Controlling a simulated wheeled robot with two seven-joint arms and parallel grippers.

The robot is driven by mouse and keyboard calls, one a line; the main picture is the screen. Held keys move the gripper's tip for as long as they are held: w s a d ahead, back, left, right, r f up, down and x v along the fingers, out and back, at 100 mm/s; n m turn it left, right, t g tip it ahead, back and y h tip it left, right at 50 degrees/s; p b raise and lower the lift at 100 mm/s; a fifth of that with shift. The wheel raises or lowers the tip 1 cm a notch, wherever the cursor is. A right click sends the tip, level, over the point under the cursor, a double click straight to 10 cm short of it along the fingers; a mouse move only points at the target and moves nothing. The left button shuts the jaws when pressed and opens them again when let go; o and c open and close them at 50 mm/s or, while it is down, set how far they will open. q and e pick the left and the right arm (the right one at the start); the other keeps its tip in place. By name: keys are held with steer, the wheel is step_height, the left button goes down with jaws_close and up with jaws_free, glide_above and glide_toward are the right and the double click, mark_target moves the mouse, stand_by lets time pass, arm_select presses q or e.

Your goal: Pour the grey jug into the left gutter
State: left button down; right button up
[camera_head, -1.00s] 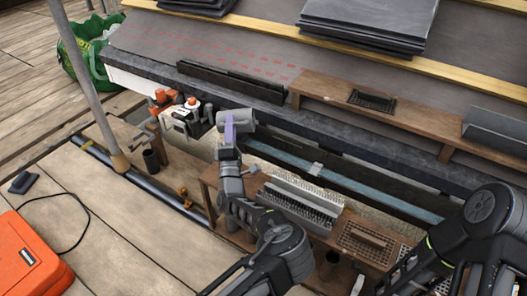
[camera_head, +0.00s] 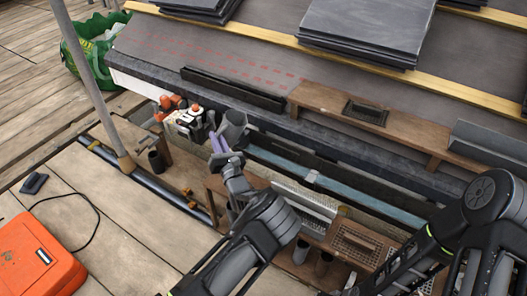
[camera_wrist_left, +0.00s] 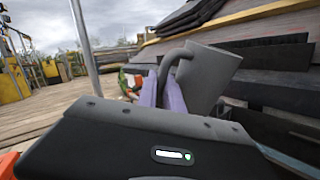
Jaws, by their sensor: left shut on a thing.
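The grey jug (camera_head: 235,127) is tilted to one side above the left end of the gutter line, its open mouth upward in the head view. My left gripper (camera_head: 218,143), with purple fingers, is shut on the jug's handle. In the left wrist view the jug (camera_wrist_left: 210,76) stands large beyond the fingers (camera_wrist_left: 162,92), leaning right. The left gutter (camera_head: 278,163) runs right from below the jug to a small grey piece (camera_head: 312,178). I cannot see any liquid leaving the jug. My right arm shows at the right; its gripper is out of view.
A white and orange tool (camera_head: 188,122) stands close left of the jug. A wooden shelf (camera_head: 335,98) and stacked slates (camera_head: 365,30) lie on the roof behind. A pole (camera_head: 88,75) rises at the left. An orange case (camera_head: 38,258) lies on the planks.

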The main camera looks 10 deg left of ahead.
arm_select(q)
steer(key=n+g+p, duration=0.1)
steer(key=a+n+p, duration=0.1)
steer(key=n, duration=0.1)
steer(key=shift+a+f+g, duration=0.1)
steer(key=shift+f+g, duration=0.25)
steer(key=shift+g, duration=0.05)
steer(key=shift+a+n+h+p, duration=0.1)
steer(key=shift+n+h+p, duration=0.2)
steer(key=shift+n+p, duration=0.3)
steer(key=shift+f+n, duration=0.25)
steer(key=shift+n, duration=0.05)
arm_select(e)
steer(key=r, duration=0.1)
steer(key=s+r, duration=0.1)
steer(key=r, duration=0.1)
steer(key=a+r, duration=0.1)
steer(key=shift+s+a+r, duration=0.1)
steer(key=shift+s+r, duration=0.05)
steer(key=shift+r, duration=0.2)
